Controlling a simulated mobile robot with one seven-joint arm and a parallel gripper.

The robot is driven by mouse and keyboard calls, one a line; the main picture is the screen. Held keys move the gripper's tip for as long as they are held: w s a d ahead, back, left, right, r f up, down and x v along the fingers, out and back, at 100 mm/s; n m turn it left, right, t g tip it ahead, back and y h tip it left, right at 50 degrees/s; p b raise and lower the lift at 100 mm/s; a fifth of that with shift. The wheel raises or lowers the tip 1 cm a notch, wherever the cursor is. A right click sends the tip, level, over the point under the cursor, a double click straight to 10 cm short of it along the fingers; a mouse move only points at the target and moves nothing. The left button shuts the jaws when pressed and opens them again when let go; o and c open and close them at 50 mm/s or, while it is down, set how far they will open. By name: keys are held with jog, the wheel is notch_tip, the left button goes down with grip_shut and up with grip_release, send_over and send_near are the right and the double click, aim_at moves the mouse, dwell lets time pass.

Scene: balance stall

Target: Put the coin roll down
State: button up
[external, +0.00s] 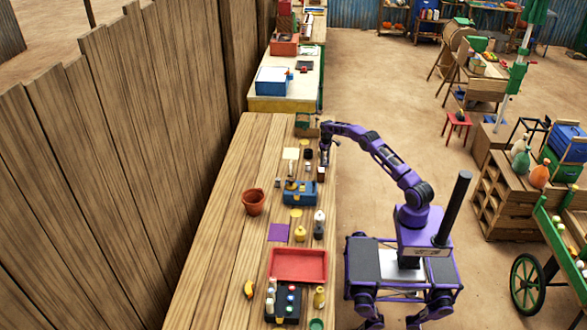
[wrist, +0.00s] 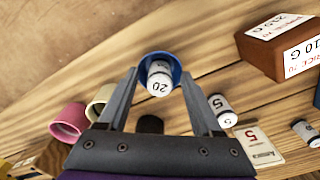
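A white coin roll (wrist: 159,82) marked 20 stands in or over a round blue cup (wrist: 175,66) in the wrist view; whether it rests on the cup's bottom I cannot tell. My gripper (wrist: 160,74) has its two fingers spread, one on each side of the roll, with gaps between the fingers and the roll. The fingertips appear close to the cup's rim. In the external view my gripper (external: 323,166) is low over the far right edge of the wooden table (external: 235,155); the roll is too small to make out there.
A pink cup (wrist: 68,122) and a cream cup (wrist: 100,102) stand to the left in the wrist view. Another roll (wrist: 222,110) marked 5, a card (wrist: 259,145) and a brown block (wrist: 285,45) lie right. A blue scale (external: 300,194) stands nearby.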

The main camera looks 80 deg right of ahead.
jog(key=shift+r, duration=0.1)
notch_tip(320, 180, up, 12)
jog(key=p, duration=0.1)
dwell(0.5)
dwell(0.4)
